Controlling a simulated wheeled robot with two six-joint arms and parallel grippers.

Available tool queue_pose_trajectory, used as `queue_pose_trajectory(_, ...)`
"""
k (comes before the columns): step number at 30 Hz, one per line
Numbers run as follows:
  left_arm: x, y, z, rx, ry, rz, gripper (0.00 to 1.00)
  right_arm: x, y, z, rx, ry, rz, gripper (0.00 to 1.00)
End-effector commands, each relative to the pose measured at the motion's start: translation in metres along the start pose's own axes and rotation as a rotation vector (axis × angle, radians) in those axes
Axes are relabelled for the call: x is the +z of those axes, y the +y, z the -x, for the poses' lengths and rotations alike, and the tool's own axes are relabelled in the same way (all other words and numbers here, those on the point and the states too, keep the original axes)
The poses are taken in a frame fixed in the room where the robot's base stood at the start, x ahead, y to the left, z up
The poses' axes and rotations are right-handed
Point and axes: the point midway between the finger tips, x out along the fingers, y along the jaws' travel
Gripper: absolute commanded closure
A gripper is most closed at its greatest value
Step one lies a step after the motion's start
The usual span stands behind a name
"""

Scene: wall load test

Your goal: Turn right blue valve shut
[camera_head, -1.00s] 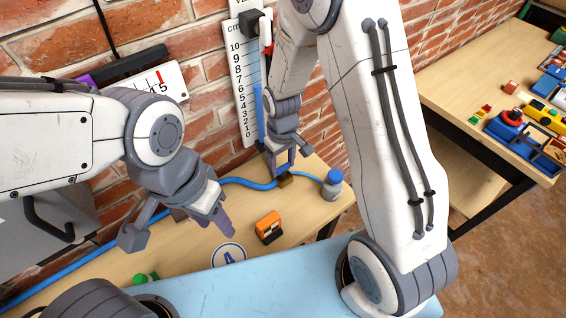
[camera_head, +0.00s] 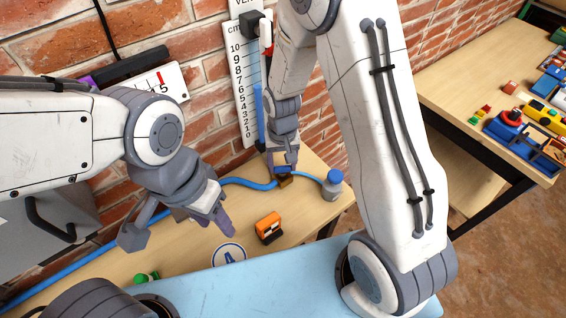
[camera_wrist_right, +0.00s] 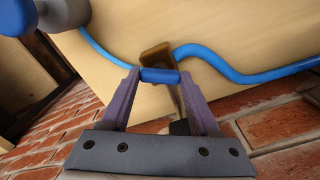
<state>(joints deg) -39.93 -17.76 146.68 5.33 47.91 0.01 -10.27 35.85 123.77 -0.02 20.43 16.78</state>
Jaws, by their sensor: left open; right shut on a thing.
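The right blue valve is in the right wrist view, with a blue handle (camera_wrist_right: 160,76) and a brass-brown body (camera_wrist_right: 156,54) in line with the blue hose. My right gripper (camera_wrist_right: 161,79) is shut on the blue handle, one purple finger at each end. In the head view the brown valve body (camera_head: 285,181) shows just below my right gripper (camera_head: 283,168), and its handle is mostly hidden by the fingers. My left gripper (camera_head: 178,226) is open and empty above the bench at the left, apart from the right valve.
The blue hose (camera_head: 245,182) runs along the wooden bench (camera_head: 318,208). An orange block (camera_head: 268,227) lies in front. A centimetre scale (camera_head: 242,80) hangs on the brick wall behind.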

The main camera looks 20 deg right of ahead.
Motion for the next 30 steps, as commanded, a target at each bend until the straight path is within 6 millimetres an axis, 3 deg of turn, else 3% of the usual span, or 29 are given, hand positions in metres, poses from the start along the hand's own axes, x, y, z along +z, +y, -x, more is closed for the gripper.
queue_pose_trajectory(30,-0.0003,0.0004,0.0049,0.000,0.000,0.000,0.53,-0.0017,-0.0007,0.0013,-0.004,0.004,-0.911,0.93)
